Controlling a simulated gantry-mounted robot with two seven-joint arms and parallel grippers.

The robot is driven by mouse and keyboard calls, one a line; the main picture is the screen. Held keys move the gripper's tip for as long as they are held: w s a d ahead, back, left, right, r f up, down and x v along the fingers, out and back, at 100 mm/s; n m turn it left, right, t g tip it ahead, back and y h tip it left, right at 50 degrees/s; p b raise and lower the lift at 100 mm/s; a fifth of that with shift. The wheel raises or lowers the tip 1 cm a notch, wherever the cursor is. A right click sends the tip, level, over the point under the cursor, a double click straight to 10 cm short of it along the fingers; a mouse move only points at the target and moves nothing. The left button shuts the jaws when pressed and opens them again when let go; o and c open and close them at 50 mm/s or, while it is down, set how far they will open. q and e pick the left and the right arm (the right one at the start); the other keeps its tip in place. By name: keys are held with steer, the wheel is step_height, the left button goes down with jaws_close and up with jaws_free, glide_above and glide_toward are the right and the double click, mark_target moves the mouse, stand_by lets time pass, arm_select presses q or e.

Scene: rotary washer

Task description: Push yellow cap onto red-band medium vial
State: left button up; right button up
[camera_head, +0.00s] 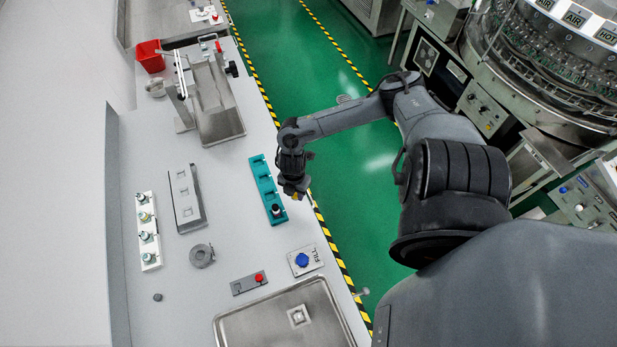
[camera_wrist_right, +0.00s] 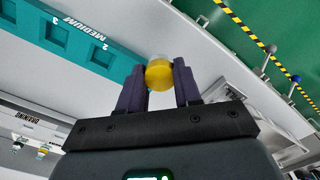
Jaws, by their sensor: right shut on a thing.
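My right gripper (camera_head: 294,194) is shut on the yellow cap, at the right edge of the teal rack (camera_head: 260,172). In the wrist view the yellow cap (camera_wrist_right: 159,75) sits between the two fingertips, with a pale, glassy part showing beyond it. I cannot tell whether that part belongs to the cap or to a vial. The teal rack also shows in the wrist view (camera_wrist_right: 125,68), marked MEDIUM, with empty square slots. A small vial with a dark top (camera_head: 276,209) stands in the rack's near end; no red band can be made out. My left gripper is not in view.
A white rack (camera_head: 147,228) with several vials and a grey slotted block (camera_head: 184,198) stand to the left. The table edge is just right of the gripper.

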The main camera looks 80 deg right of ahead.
mark_target(275, 206)
steer(key=w+a+r, duration=0.1)
steer(key=w+a+r+p, duration=0.1)
steer(key=w+a, duration=0.1)
steer(key=w+a+r, duration=0.1)
steer(key=w, duration=0.1)
steer(key=shift+w+a+r+p, duration=0.1)
steer(key=shift+a+r+p, duration=0.15)
steer(key=shift+a+p, duration=0.1)
steer(key=shift+w+r, duration=0.35)
steer(key=shift+w, duration=0.15)
step_height(275, 206, down, 4)
steer(key=b, duration=0.4)
steer(key=shift+f+b, duration=0.2)
steer(key=shift+b, duration=0.2)
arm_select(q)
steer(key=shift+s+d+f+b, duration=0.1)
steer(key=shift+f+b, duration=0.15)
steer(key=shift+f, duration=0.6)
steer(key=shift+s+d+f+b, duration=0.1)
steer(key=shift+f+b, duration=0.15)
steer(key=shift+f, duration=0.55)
arm_select(e)
steer(key=shift+f, duration=0.9)
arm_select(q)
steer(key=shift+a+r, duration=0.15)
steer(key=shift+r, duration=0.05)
arm_select(e)
steer(key=shift+r, duration=0.15)
